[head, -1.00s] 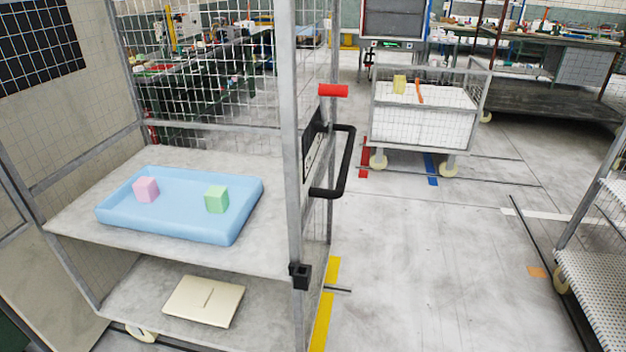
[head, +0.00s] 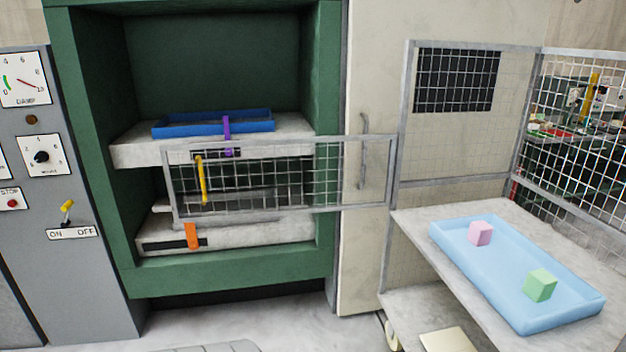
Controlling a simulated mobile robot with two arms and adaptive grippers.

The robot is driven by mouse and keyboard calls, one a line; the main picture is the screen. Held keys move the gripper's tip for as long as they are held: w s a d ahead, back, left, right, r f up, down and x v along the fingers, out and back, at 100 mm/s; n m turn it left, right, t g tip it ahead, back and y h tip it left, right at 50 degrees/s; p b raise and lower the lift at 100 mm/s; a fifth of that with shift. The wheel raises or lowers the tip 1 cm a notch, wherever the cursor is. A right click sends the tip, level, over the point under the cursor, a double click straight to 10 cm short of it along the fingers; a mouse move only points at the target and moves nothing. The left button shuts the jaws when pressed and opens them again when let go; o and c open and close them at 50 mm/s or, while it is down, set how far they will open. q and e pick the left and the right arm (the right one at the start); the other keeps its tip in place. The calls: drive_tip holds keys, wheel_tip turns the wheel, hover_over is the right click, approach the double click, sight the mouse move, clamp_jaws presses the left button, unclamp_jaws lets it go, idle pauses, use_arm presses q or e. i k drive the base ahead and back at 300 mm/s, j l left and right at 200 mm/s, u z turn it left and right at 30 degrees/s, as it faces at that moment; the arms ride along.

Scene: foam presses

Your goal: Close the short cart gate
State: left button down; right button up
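A short wire-mesh gate (head: 265,184) with a grey metal frame stands swung out in front of the press opening in the head view. Its right end meets the front post of a shelf cart (head: 403,110), and its left end is free. A yellow upright handle (head: 203,180) shows near the free end; it looks fixed to the gate. The gate stands open, away from the cart's shelf front. Neither of my grippers is in view.
The green press (head: 100,150) holds a dark blue tray (head: 165,130), with purple (head: 227,128) and orange (head: 191,236) handles near it. The cart's upper shelf (head: 420,222) bears a light blue tray (head: 470,275) with a pink cube and a green cube. A control panel (head: 40,150) stands left.

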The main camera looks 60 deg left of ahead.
sight(163, 149)
drive_tip(key=k+j+u, duration=0.1)
drive_tip(key=j, duration=0.6)
drive_tip(key=k+j+u, duration=0.15)
drive_tip(key=j, duration=0.55)
drive_tip(key=j+u, duration=0.1)
drive_tip(key=j, duration=0.65)
drive_tip(key=k, duration=0.05)
